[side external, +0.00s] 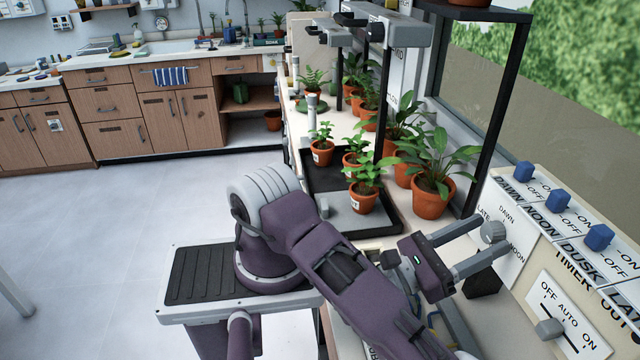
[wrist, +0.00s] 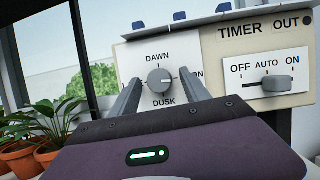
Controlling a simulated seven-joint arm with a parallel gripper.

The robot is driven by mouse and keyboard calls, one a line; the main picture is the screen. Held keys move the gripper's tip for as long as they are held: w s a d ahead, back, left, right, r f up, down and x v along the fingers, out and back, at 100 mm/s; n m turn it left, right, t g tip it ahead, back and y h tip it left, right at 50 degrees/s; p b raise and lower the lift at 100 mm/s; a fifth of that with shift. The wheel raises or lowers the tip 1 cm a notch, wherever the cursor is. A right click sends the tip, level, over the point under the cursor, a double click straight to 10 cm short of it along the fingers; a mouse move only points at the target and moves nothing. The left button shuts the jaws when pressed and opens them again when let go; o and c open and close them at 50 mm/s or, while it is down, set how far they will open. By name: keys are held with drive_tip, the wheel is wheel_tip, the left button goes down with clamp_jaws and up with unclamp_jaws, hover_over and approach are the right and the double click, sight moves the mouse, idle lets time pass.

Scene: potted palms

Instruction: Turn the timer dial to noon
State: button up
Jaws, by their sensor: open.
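The timer dial (wrist: 160,82) is a round grey knob on a white plate (side external: 512,222). In the wrist view, DAWN is above it and DUSK below. A small mark on the knob seems to point up, near DAWN, but is too small to be sure. The dial also shows in the side view (side external: 493,232). My gripper (wrist: 160,77) is open, with one finger on each side of the dial. Gaps show between fingers and knob in the wrist view, so they look apart.
A slider switch (wrist: 270,83) marked OFF, AUTO, ON sits right of the dial. Blue toggle switches (side external: 558,201) line the panel top. Potted plants (side external: 432,175) stand by the window, left of the panel. A dark post (side external: 498,105) rises behind the dial.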

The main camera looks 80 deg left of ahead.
drive_tip(key=m+h, duration=0.1)
drive_tip(key=m, duration=0.1)
drive_tip(key=m+h, duration=0.1)
drive_tip(key=m, duration=0.1)
drive_tip(key=shift+s+a+f, duration=0.1)
drive_tip(key=shift+s+f, duration=0.05)
drive_tip(key=shift+s, duration=0.05)
drive_tip(key=v, duration=0.7)
drive_tip(key=s+a+r+n+g+y, duration=0.3)
drive_tip(key=a+r+n+g+y, duration=0.25)
drive_tip(key=n+g+y, duration=0.45)
drive_tip(key=s+a+r+n+g+y, duration=0.4)
drive_tip(key=a+r+n+g+y, duration=0.15)
drive_tip(key=n+y, duration=0.75)
drive_tip(key=s+f+n+g+h, duration=0.2)
drive_tip(key=s+n+g+h, duration=0.9)
drive_tip(key=n+g, duration=0.2)
drive_tip(key=shift+g, duration=0.85)
drive_tip(key=shift+s, duration=0.1)
